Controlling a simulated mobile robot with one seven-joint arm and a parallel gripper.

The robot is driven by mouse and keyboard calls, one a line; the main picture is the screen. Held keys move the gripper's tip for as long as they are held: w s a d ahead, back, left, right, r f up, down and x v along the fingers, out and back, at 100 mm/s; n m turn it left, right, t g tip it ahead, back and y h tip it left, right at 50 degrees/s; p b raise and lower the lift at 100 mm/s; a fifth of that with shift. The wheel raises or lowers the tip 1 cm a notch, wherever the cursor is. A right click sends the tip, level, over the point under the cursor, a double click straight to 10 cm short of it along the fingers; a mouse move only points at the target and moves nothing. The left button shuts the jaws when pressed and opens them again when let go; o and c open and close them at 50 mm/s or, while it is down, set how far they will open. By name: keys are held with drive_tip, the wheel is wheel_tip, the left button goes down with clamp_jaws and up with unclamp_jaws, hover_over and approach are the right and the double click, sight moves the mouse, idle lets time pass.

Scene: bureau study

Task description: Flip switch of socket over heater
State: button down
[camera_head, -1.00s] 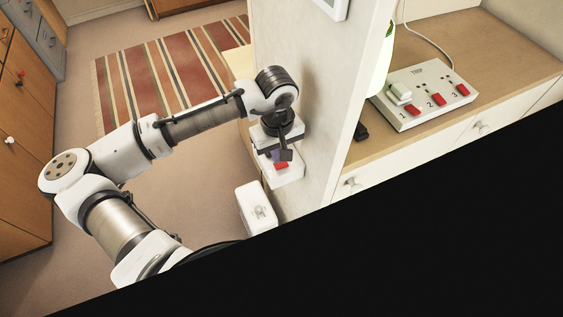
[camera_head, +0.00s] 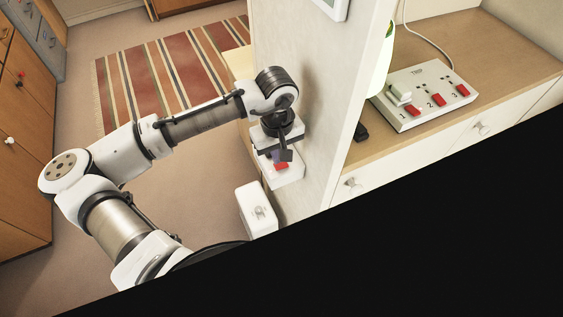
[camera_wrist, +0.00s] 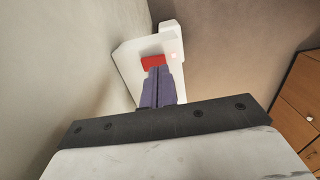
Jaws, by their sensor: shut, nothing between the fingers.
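The white socket box (camera_head: 291,177) is on the wall in the head view, with a red switch (camera_head: 281,167) on it. The heater is probably the white box (camera_head: 257,208) low on the wall below it. My gripper (camera_head: 281,157) is shut and empty, its fingertips at or just over the red switch. In the wrist view the shut purple fingers (camera_wrist: 157,72) overlap the lower edge of the red switch (camera_wrist: 152,62) on the white socket box (camera_wrist: 128,62). I cannot tell whether they touch it or which way the switch is tilted.
The wall (camera_head: 325,85) stands close beside my arm. A desk (camera_head: 510,65) to the right holds a white power strip (camera_head: 425,93) with several red switches. A striped rug (camera_head: 165,65) lies on the floor. Wooden cabinets (camera_head: 22,130) stand at the left.

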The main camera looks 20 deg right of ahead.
drive_tip(key=shift+f+b, duration=0.75)
drive_tip(key=shift+f, duration=0.4)
idle(1.0)
drive_tip(key=shift+r, duration=0.15)
wheel_tip(320, 180, up, 7)
drive_tip(key=p, duration=0.7)
drive_tip(key=shift+f, duration=0.2)
idle(0.4)
